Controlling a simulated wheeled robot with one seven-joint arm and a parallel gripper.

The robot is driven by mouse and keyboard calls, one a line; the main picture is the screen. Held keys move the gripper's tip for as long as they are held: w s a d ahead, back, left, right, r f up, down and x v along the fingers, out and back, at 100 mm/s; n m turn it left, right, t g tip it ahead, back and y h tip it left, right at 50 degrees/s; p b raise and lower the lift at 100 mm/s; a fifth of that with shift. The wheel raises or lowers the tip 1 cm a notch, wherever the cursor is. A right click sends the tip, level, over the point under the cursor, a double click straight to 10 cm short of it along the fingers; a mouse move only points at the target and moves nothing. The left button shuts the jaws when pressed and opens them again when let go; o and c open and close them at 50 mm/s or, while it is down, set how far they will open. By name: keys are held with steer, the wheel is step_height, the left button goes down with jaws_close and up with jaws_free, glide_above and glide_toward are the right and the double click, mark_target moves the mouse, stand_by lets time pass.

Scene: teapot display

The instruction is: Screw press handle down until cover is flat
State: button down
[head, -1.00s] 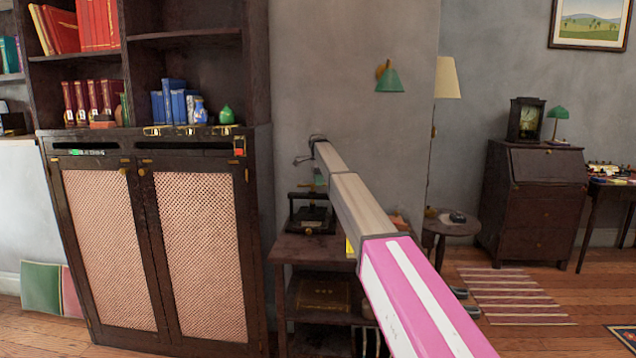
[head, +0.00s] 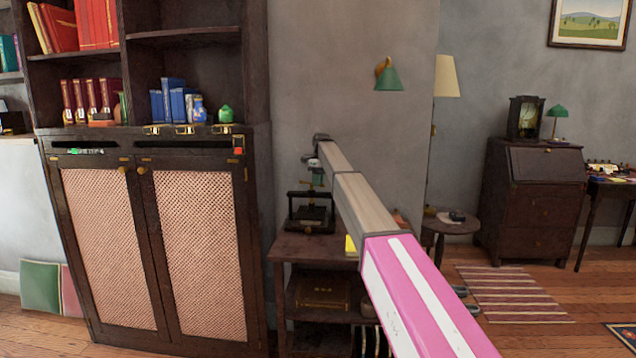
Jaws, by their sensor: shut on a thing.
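The small dark screw press (head: 308,226) stands on the wooden side table (head: 290,246), just left of my arm. Its upright frame and base show, with a top bar across it. My gripper (head: 317,181) is at the far end of my arm, pointing down at the top of the press. It is shut on the press handle, which is mostly hidden by the gripper. The cover is too small and dark to tell whether it is flat.
A dark cabinet with mesh doors (head: 202,255) stands close on the left of the side table. A green wall lamp (head: 387,79) hangs above on the right. A round stool (head: 452,226) stands to the right. A box (head: 323,293) lies on the lower shelf.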

steer(key=shift+w+a, duration=0.1)
steer(key=shift+a, duration=0.2)
steer(key=c, duration=1.2)
jaws_free()
steer(key=shift+o, duration=0.2)
steer(key=shift+d+r, duration=0.1)
steer(key=shift+r, duration=0.45)
step_height(320, 180, up, 10)
steer(key=w+d, duration=0.1)
steer(key=shift+w+f, duration=0.2)
steer(key=shift+w, duration=0.15)
steer(key=shift+s, duration=0.1)
